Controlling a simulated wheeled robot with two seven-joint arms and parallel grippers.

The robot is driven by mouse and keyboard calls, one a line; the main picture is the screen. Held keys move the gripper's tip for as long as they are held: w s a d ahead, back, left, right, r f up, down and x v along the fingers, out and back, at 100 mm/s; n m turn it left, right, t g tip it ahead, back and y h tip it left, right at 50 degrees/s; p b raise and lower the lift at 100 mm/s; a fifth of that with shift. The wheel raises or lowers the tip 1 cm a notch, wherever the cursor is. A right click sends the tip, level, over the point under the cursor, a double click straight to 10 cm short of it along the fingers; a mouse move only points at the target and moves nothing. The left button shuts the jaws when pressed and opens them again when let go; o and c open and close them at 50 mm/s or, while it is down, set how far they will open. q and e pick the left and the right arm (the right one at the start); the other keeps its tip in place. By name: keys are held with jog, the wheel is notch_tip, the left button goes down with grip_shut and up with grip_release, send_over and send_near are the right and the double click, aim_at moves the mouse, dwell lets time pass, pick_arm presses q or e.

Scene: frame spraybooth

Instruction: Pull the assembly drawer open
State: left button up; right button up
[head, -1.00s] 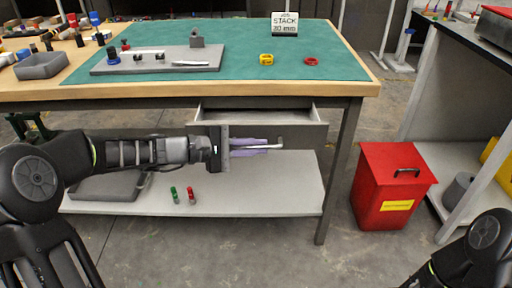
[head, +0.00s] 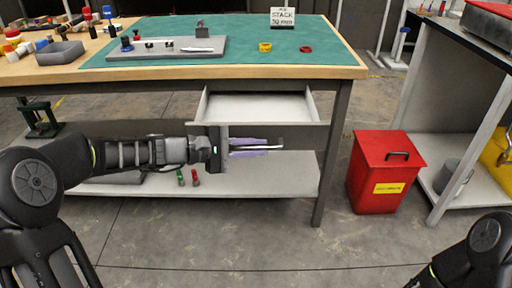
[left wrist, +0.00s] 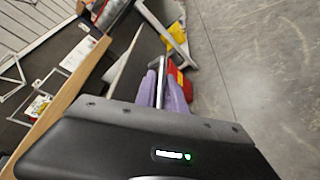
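The assembly drawer (head: 262,107) hangs under the workbench (head: 150,72) and stands partly open, with its pale, empty-looking inside and both side walls in view. Its grey front panel shows to the right of my left gripper (head: 250,147). The drawer's metal bar handle (head: 272,148) lies between the purple fingers of that gripper. The left wrist view also shows the handle (left wrist: 160,84) between the two fingers, which look closed on it. My right gripper is out of view; only part of my right arm shows at the lower right.
A red bin (head: 380,180) stands on the floor right of the bench. A lower shelf (head: 270,180) holds a green and a red small item. A grey board (head: 160,50), a yellow ring and a red ring lie on the green mat. The floor in front is clear.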

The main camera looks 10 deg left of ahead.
pick_arm(q)
jog(key=shift+o, duration=0.3)
jog(key=p+v, duration=0.1)
jog(key=v, duration=0.5)
jog(key=shift+s+a+r, duration=0.15)
jog(key=shift+a, duration=0.15)
jog(key=shift+s+a, duration=0.3)
jog(key=shift+a, duration=0.1)
